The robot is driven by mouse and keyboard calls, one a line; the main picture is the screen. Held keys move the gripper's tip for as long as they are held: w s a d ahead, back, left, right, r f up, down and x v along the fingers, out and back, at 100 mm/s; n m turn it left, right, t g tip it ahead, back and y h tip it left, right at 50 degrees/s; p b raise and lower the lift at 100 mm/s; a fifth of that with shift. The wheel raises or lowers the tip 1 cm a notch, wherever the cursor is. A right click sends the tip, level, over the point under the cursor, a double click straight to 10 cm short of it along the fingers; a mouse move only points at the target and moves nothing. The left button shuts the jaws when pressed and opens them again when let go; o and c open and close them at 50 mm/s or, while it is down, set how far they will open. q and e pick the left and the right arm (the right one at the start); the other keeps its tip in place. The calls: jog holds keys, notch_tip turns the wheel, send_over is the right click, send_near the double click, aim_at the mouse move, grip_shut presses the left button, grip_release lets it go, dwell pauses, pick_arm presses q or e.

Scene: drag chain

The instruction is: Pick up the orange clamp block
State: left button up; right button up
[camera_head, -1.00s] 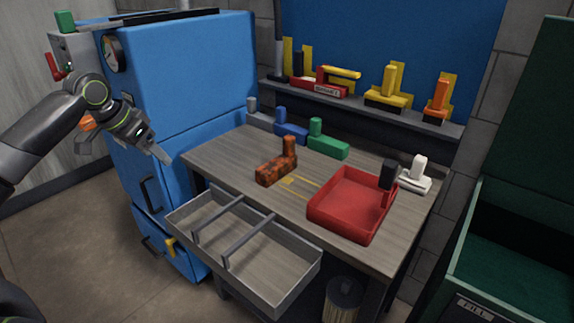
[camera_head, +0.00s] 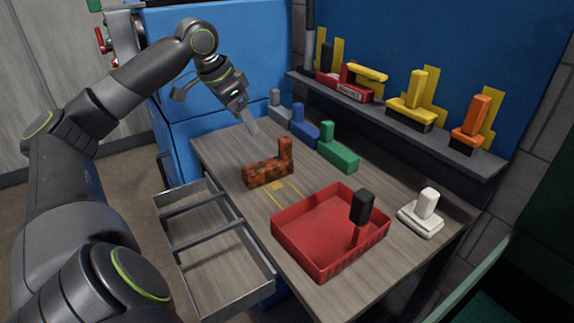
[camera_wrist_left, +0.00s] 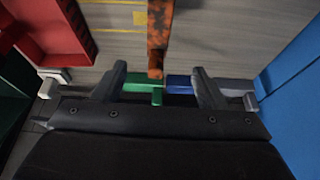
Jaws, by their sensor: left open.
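The orange clamp block (camera_head: 268,173), L-shaped and mottled with dark patches, lies on the wooden table with its upright post at the right end. It also shows at the top centre of the left wrist view (camera_wrist_left: 157,38). My left gripper (camera_head: 249,122) is above the back left part of the table, higher than the block and apart from it. In the left wrist view its two fingers (camera_wrist_left: 160,86) are spread with nothing between them touching. My right gripper is not in view.
Grey (camera_head: 280,107), blue (camera_head: 305,129) and green (camera_head: 338,153) blocks line the table's back. A red tray (camera_head: 298,248) with a black-topped post stands in front, beside a white block (camera_head: 421,217). An open drawer (camera_head: 213,260) juts out. The shelf (camera_head: 440,137) holds several clamps.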

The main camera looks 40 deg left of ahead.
pick_arm(q)
send_near(271, 163)
jog(key=x, duration=0.5)
jog(key=shift+s+a+f, duration=0.1)
jog(key=shift+a, duration=0.2)
jog(key=shift+d+x, duration=0.1)
jog(key=shift+x, duration=1.2)
jog(key=shift+d+x, duration=0.15)
jog(key=shift+x, duration=1.15)
jog(key=shift+c, duration=0.3)
jog(key=c, duration=1.2)
